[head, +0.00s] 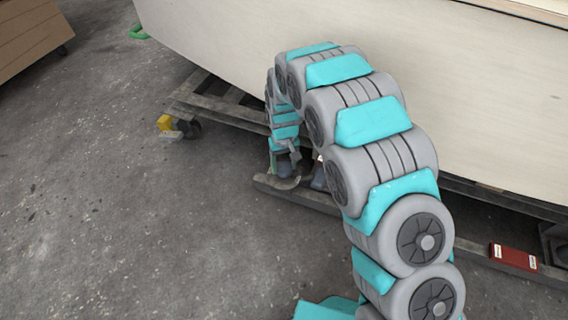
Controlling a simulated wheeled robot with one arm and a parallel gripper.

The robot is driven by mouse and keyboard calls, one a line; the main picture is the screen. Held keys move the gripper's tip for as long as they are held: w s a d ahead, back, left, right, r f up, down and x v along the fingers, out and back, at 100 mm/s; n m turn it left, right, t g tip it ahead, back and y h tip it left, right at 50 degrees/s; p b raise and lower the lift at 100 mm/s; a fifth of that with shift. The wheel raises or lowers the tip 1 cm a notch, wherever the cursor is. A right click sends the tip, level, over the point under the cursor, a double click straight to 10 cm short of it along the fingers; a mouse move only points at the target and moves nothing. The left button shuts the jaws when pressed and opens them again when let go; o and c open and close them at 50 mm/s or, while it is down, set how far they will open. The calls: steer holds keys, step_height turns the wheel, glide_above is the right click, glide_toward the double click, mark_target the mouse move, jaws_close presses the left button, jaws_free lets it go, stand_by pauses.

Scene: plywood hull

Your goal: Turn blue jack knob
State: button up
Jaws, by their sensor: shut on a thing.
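My gripper (287,162) points down at the low beam under the plywood hull, at the far end of my arched arm. It is shut on the blue jack knob (285,171), a small dark blue-grey piece just below the fingers. The knob is mostly hidden by the gripper, and its turn angle cannot be seen. Another small dark blue-grey part (318,180) stands just right of it, partly behind my arm.
The pale plywood hull (230,45) rises close behind the gripper. A red box (513,257) lies on the beam at right. The concrete floor at left is clear.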

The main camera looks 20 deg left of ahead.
mark_target(284, 166)
stand_by(0.5)
steer(key=o, duration=1.4)
steer(key=shift+r, duration=0.1)
step_height(284, 166, up, 6)
steer(key=shift+r+p, duration=0.25)
steer(key=shift+p, duration=0.05)
steer(key=shift+r, duration=0.55)
